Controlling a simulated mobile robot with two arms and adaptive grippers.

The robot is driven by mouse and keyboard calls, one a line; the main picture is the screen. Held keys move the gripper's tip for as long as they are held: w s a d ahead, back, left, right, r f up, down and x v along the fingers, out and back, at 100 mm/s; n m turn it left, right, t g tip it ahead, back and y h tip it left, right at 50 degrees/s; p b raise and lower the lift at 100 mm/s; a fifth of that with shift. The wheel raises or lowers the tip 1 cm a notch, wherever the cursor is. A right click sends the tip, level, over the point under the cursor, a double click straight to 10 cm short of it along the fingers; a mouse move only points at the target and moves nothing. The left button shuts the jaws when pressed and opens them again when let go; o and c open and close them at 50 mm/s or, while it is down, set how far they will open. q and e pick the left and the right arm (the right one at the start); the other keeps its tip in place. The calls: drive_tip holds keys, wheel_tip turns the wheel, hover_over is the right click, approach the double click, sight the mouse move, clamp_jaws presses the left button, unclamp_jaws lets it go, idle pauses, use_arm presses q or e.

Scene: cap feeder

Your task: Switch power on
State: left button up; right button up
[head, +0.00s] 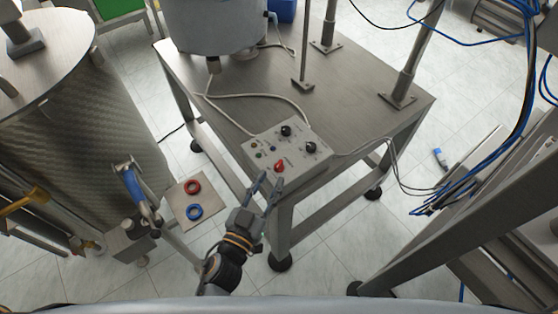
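A pale grey control box (301,159) sits at the near corner of a steel table. Its top carries two black knobs (298,139), small coloured buttons or lamps, and a red switch (279,166) near the front edge. My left gripper (269,188) reaches up from below, just in front of the box, its two dark fingers spread apart and pointing at the red switch. I see nothing between the fingers. Whether a fingertip touches the box cannot be told. My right gripper is not in view.
The steel table (350,90) bears a large metal bowl (215,25) and upright posts. A cylindrical drum (85,130) stands left. Red (193,187) and blue (194,211) rings lie on a plate at lower left. Cables and a metal frame fill the right.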

sight(276, 169)
use_arm(q)
drive_tip(key=x, duration=0.6)
drive_tip(key=shift+w+d, duration=0.1)
drive_tip(key=shift+w, duration=0.15)
clamp_jaws()
